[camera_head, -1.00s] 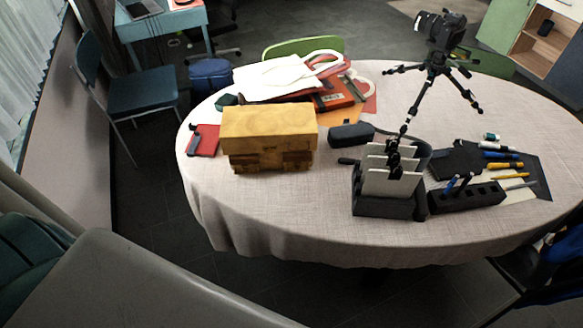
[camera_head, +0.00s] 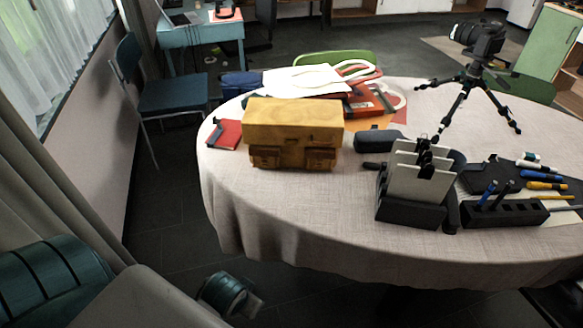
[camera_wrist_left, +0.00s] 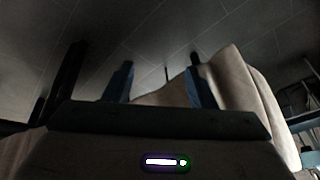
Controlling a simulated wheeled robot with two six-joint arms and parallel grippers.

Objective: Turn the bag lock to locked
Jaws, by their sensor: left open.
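A yellow-brown bag (camera_head: 292,128) stands upright on the left part of the round table, its darker pocketed front facing me. Its lock is too small to make out. My left gripper (camera_wrist_left: 160,85) shows in the left wrist view with its two fingers apart and nothing between them. Beyond the fingers are the dark floor and the hanging tablecloth (camera_wrist_left: 235,90), so the gripper is away from the bag. In the head view, teal and grey parts of my left arm show at the bottom left, below the table. The right gripper is not in view.
The table (camera_head: 300,215) has a pale cloth. A red notebook (camera_head: 224,134) lies left of the bag. A dark case (camera_head: 380,140), a file holder (camera_head: 410,212) and a pen block (camera_head: 505,213) stand right. A camera tripod (camera_head: 470,90) stands behind. The front left tabletop is clear.

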